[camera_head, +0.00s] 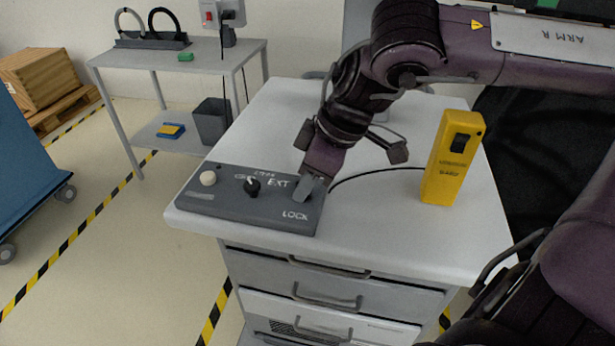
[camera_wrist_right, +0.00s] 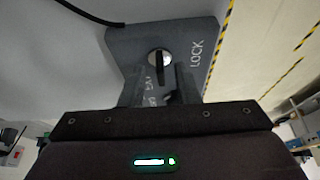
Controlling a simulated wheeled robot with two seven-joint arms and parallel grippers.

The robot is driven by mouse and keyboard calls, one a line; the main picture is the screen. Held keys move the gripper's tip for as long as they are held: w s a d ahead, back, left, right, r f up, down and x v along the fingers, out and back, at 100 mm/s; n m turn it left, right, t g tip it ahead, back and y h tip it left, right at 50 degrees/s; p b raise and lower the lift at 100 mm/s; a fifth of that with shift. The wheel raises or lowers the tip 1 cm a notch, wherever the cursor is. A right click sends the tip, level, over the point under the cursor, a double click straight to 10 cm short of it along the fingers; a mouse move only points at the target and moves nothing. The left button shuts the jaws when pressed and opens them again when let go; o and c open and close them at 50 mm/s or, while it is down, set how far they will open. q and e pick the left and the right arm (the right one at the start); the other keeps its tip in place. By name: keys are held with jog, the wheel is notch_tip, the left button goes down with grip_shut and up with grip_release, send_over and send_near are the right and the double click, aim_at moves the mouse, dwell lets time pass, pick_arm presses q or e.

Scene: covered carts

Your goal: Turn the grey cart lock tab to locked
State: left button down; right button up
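The dark grey control panel (camera_head: 225,205) lies at the front left of the white cart top, with LOCK printed near its right end. My right gripper (camera_head: 309,188) points down over that end, just behind the word LOCK, and covers the lock tab in the head view. In the right wrist view, the lock tab (camera_wrist_right: 160,58) shows on a round silvery face beside the word LOCK. The right fingers (camera_wrist_right: 160,88) are apart, with panel lettering visible between them. Whether they touch the tab is unclear. My left gripper is not in view.
A black knob (camera_head: 252,187) and a pale round button (camera_head: 208,178) sit on the panel's left part. A yellow box (camera_head: 452,158) stands upright at the cart's right, with a black cable behind the panel. The cart's front right top is clear.

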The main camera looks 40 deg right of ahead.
jog(key=v, duration=0.7)
jog(key=shift+r, duration=0.35)
jog(key=shift+s+d, duration=0.1)
